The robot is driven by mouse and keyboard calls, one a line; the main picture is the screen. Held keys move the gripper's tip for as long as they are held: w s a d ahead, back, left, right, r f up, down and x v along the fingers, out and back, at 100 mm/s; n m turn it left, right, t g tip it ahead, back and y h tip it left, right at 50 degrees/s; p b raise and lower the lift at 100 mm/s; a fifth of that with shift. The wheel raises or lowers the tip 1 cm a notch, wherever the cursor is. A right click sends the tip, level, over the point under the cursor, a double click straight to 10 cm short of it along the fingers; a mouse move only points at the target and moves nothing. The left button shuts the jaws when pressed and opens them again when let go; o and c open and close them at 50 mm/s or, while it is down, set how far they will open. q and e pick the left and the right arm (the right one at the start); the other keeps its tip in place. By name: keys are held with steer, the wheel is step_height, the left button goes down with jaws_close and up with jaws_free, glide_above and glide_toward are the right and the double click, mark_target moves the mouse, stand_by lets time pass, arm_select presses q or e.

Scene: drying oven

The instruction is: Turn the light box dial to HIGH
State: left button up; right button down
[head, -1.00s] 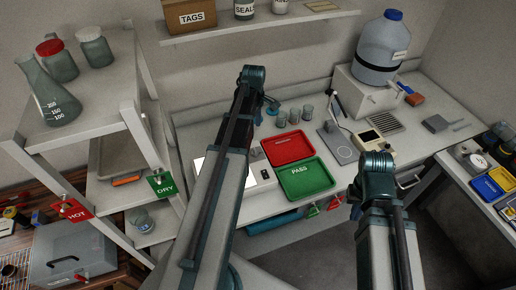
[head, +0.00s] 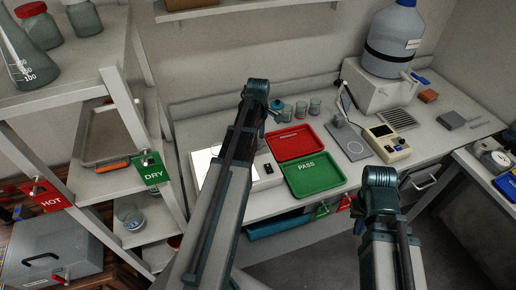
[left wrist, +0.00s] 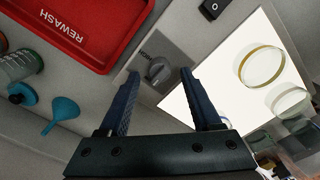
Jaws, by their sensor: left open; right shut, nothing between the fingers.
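The light box (head: 205,160) lies on the bench, partly hidden by my left arm in the head view. In the left wrist view its lit white panel (left wrist: 222,92) fills the right side. Its grey round dial (left wrist: 157,72) sits on a grey plate beside the panel; I cannot read its setting. My left gripper (left wrist: 159,76) is open, and the dial appears between its fingertips; contact cannot be told. In the head view, the left fingers are mostly hidden behind the arm. My right gripper (head: 359,218) is shut and empty, near the bench's front edge.
A black rocker switch (left wrist: 212,8) is on the light box. Glass dishes (left wrist: 262,66) lie on the panel. The red REWASH tray (left wrist: 75,28) and green PASS tray (head: 314,174) are beside the box. A blue funnel (left wrist: 62,114) is near the left fingers. A shelf rack (head: 115,90) stands left.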

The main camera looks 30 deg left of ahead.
arm_select(q)
steer(key=shift+f+b, duration=0.4)
steer(key=shift+f, duration=0.45)
jaws_close()
